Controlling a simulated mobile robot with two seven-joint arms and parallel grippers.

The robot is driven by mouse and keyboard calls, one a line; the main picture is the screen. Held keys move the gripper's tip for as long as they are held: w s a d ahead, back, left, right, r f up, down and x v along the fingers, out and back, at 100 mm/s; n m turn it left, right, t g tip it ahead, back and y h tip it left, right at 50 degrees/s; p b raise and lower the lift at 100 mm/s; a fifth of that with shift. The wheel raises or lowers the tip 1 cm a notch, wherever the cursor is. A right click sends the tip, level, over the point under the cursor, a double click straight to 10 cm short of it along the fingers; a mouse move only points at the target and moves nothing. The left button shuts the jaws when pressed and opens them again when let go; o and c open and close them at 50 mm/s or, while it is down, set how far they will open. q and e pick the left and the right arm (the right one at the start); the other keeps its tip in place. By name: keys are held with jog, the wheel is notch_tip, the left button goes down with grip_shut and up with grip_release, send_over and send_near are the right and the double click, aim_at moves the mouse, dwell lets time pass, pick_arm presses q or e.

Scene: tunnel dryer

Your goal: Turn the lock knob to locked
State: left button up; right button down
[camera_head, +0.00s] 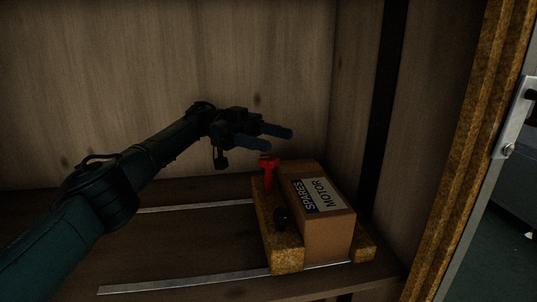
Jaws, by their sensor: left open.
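A red knob (269,172) with a wide top stands upright at the back left of a yellow-brown block (287,252). A small black round part (281,217) sits nearer the front on the same block. I cannot tell which of the two is the lock knob, nor whether it is locked. My left gripper (268,138) reaches in from the left, open and empty, with its two blue-grey fingers pointing right. In the picture the fingers are just above the red knob and appear apart from it. My right gripper is not in view.
A brown box labelled "SPARES MOTOR" (328,231) stands right beside the knobs. Two metal strips (185,282) run along the wooden floor, which is clear at left. Wooden walls (250,60) close the back and right; a yellow-brown post (470,150) edges the opening.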

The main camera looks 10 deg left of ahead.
aim_at(269, 157)
pick_arm(q)
jog(key=shift+r+p, duration=0.3)
jog(key=shift+r, duration=2.35)
